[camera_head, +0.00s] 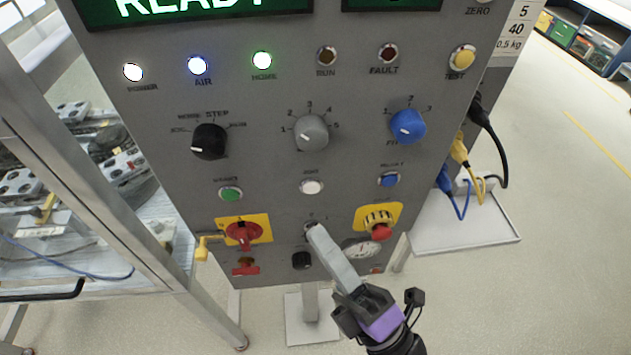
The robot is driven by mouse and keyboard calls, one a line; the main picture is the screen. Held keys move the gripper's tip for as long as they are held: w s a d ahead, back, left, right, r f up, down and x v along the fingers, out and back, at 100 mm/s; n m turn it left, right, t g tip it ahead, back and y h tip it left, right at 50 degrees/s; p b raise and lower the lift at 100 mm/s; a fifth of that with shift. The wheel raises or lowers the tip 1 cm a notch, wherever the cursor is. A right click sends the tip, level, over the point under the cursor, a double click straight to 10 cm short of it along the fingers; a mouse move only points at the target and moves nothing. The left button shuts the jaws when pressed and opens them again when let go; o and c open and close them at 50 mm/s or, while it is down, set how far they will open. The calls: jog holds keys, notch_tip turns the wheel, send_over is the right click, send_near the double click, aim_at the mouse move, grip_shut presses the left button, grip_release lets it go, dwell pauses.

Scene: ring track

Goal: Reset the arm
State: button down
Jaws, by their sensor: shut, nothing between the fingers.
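My gripper (314,233) reaches up from the bottom of the head view in front of a grey control panel (270,100). Its long pale fingers are shut together with nothing visible between them. The fingertips overlap a small round control low in the middle of the panel; I cannot tell whether they touch it. The purple and black wrist shows below. The panel's screen reads READY (185,5), and the white, blue and green lamps (262,60) at the left are lit.
Left of the fingers is a red switch (243,233) on a yellow plate with a padlock; right is a red stop button (381,231). Three knobs, including a blue one (408,125), sit above. A glass-walled frame stands left. A white tray (465,228) and cables are right. Floor is open far right.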

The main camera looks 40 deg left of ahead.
jog(key=shift+w, duration=0.1)
jog(key=w+d+m+t+h, duration=0.3)
jog(key=d+m+t+h, duration=0.4)
jog(key=d+m+t, duration=0.95)
jog(key=s+d+f+m+g+h, duration=0.1)
jog(key=s+d+f+m+h, duration=0.25)
jog(key=d+m+h, duration=0.3)
jog(key=s+d+f+m+h, duration=0.3)
jog(key=s+d+m+h, duration=0.15)
jog(key=d+m, duration=0.25)
jog(key=s+d+f+m+g+h, duration=0.3)
jog(key=s+d+m+h, duration=0.3)
jog(key=s, duration=0.5)
jog(key=shift+s+d+f, duration=0.2)
jog(key=shift+d+f, duration=0.1)
jog(key=shift+d, duration=0.2)
